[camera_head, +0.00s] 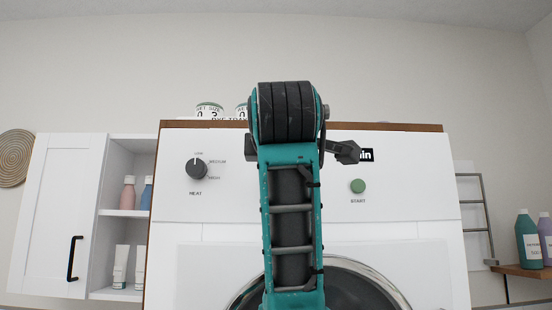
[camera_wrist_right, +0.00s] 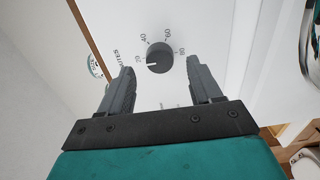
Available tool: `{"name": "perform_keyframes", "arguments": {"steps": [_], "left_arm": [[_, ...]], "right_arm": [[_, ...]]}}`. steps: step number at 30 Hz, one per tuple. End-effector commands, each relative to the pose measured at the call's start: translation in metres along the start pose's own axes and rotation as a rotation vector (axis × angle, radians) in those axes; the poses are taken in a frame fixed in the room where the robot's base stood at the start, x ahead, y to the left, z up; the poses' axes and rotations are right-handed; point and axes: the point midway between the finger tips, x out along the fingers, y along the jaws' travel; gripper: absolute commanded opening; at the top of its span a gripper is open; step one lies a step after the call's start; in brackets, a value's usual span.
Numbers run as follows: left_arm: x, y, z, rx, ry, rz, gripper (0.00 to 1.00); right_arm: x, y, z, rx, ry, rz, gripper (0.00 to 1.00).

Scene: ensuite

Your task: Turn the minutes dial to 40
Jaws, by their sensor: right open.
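The minutes dial (camera_wrist_right: 159,58) is a dark round knob on a white panel in the right wrist view. Numbers around it include 40 (camera_wrist_right: 146,42) and 60 (camera_wrist_right: 167,37). Its white pointer mark faces the left of the picture, near the small label that seems to read 20. My right gripper (camera_wrist_right: 162,68) is open, with one finger on each side of the dial in the picture; I cannot tell whether either touches it. In the head view my arm hides the minutes dial. My left gripper is not in view.
The white machine front (camera_head: 215,215) has a heat dial (camera_head: 196,168) at left and a green start button (camera_head: 358,186) at right. A dark display (camera_head: 366,155) is partly covered. White jars (camera_head: 209,110) stand above. A cabinet (camera_head: 68,208) is at left and a bottle shelf (camera_head: 525,271) at right.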

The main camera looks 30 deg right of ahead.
Motion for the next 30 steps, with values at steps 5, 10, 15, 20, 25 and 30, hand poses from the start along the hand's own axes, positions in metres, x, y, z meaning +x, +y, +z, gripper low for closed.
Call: {"name": "perform_keyframes", "arguments": {"steps": [5, 10, 15, 20, 25, 30], "left_arm": [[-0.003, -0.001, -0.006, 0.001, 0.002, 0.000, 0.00], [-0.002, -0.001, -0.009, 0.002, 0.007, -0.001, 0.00], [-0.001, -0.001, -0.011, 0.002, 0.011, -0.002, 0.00], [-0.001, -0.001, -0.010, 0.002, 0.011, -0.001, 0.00], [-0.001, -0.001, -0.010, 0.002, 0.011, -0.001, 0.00], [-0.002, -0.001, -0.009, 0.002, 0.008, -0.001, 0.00]], "right_arm": [[0.022, 0.001, 0.000, -0.001, 0.000, -0.002, 0.64], [0.030, 0.000, 0.000, 0.000, 0.001, 0.000, 0.64], [0.030, 0.000, 0.000, 0.000, 0.001, 0.001, 0.64], [0.030, 0.000, 0.000, 0.000, 0.000, 0.001, 0.54], [0.030, 0.000, 0.000, 0.000, 0.000, 0.001, 0.38], [0.029, 0.000, 0.000, 0.000, 0.001, 0.001, 0.22]]}}
